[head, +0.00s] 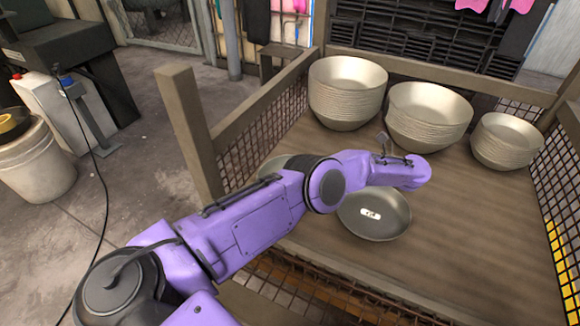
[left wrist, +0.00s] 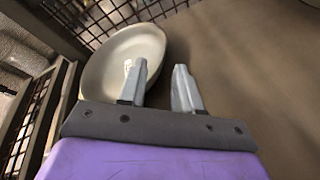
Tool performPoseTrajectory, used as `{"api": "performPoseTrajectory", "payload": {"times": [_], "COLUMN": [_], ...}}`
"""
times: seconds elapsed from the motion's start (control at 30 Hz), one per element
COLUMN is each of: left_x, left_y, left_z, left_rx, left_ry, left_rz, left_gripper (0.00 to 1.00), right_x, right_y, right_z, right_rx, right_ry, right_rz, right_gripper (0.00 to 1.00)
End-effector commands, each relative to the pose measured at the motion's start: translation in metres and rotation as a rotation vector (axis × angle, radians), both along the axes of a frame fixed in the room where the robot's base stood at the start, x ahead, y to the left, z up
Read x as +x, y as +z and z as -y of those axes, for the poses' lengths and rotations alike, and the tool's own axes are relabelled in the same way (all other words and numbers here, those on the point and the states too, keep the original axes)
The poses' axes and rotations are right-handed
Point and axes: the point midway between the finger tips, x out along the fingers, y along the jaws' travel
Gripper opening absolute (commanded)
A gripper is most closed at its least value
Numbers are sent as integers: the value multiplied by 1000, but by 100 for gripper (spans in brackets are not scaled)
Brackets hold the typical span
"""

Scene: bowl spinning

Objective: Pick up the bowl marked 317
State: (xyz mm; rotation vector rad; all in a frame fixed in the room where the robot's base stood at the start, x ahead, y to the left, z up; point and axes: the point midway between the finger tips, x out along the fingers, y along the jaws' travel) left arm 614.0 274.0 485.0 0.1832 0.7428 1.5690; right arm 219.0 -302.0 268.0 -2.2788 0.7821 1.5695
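A shallow grey bowl (head: 376,228) with a small white label lies on the wooden crate floor in the head view; its number is too small to read. A second bowl (head: 272,165) shows partly behind my left arm. In the left wrist view, a pale bowl (left wrist: 97,75) lies ahead and to the left, beside the mesh. My left gripper (left wrist: 160,72) is open and empty, with its left finger overlapping the bowl's right side in the picture. I cannot tell whether they touch. In the head view its fingers are hidden. My right gripper is not in view.
Three stacks of bowls stand at the back: left (head: 346,95), middle (head: 428,118) and right (head: 505,142). The crate has wooden rails and mesh sides, with a corner post (head: 186,125) near my arm. The crate floor (head: 480,230) is clear at right.

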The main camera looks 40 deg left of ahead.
Motion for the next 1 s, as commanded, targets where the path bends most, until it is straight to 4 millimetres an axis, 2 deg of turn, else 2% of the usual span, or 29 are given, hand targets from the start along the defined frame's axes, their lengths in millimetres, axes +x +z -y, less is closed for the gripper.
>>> {"api": "performPoseTrajectory", "payload": {"times": [0.2,0.33,0.6,0.7,0.9,0.93,1.0], "left_x": [-7,-9,-10,-11,-11,-11,-11], "left_y": [-11,-16,-34,-36,-36,-36,-36], "left_z": [-34,-48,-90,-98,-99,-99,-99], "left_rx": [-16,-14,-13,-13,-12,-12,-12], "left_ry": [36,31,32,29,28,28,28], "left_rz": [24,25,23,23,24,24,24], "left_gripper": [33,33,33,33,33,27,4], "right_x": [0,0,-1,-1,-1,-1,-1], "right_y": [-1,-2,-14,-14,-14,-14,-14], "right_z": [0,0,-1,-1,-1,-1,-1], "right_rx": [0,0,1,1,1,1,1], "right_ry": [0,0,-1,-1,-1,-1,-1], "right_rz": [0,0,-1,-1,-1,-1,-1], "right_gripper": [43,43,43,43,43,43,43]}}
